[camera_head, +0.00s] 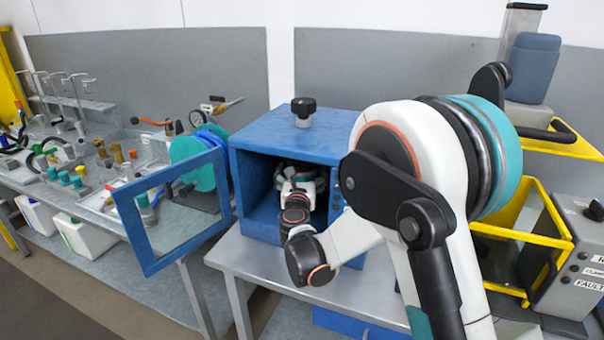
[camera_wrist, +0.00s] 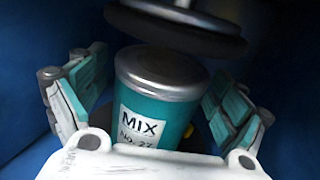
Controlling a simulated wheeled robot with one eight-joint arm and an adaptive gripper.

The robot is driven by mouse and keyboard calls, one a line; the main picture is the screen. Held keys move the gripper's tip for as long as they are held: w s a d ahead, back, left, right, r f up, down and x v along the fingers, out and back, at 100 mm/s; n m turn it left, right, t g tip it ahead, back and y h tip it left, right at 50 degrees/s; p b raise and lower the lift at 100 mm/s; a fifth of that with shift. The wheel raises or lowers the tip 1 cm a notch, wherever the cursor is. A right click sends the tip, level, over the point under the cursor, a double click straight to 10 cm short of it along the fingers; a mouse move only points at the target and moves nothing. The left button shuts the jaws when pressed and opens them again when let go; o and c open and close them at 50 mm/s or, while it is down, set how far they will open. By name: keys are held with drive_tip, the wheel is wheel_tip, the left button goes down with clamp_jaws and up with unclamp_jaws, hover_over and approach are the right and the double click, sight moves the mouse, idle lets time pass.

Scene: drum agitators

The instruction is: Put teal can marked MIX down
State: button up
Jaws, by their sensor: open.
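The teal can (camera_wrist: 160,95) with a silver lid and a white label reading "MIX NO. 27" stands inside the blue cabinet, seen in the wrist view. My gripper (camera_wrist: 150,110) is open, with one finger on each side of the can and gaps showing between the fingers and it. A dark round plate (camera_wrist: 178,25) hangs just above the can's lid. The can's base is hidden by my gripper's body. In the head view my arm reaches into the open blue cabinet (camera_head: 250,140), and the can is hidden there.
The cabinet's blue framed door (camera_head: 140,235) stands swung open to the left. A black knob (camera_head: 303,108) tops the cabinet. A yellow-framed machine (camera_head: 515,240) stands at the right. A bench with taps and fittings (camera_head: 80,170) is at the left.

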drive_tip(key=s+p, duration=0.2)
drive_tip(key=s, duration=1)
drive_tip(key=shift+a, duration=0.2)
idle(0.7)
